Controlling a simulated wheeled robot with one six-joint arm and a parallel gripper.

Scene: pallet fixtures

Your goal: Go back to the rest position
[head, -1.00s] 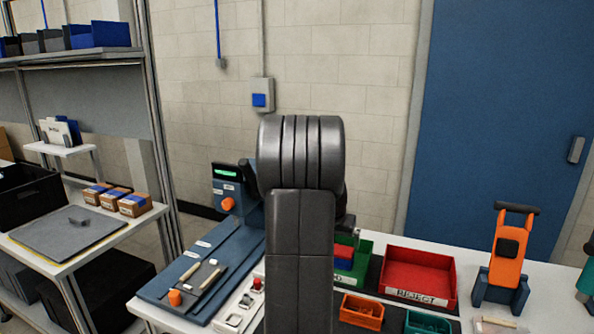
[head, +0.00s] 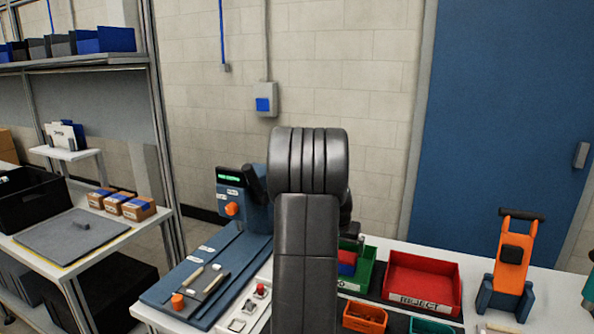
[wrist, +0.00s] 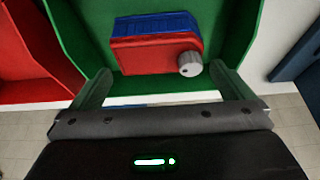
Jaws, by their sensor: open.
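My gripper (wrist: 163,95) shows in the wrist view with its two fingers spread apart and nothing between them. Just beyond the fingertips is a green bin (wrist: 228,40). In it lies a red and blue block (wrist: 155,45) with a grey knob on its side. The block also shows in the head view (head: 347,262), inside the green bin (head: 366,271), partly covered by my arm. My gripper is hidden behind my arm in the head view.
A red REJECT bin (head: 423,278) stands right of the green bin. Orange (head: 364,316) and teal (head: 430,326) trays sit in front. A blue fixture plate (head: 215,268) lies at left, an orange stand (head: 511,260) at right. Boxes (head: 137,208) sit on the left shelf.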

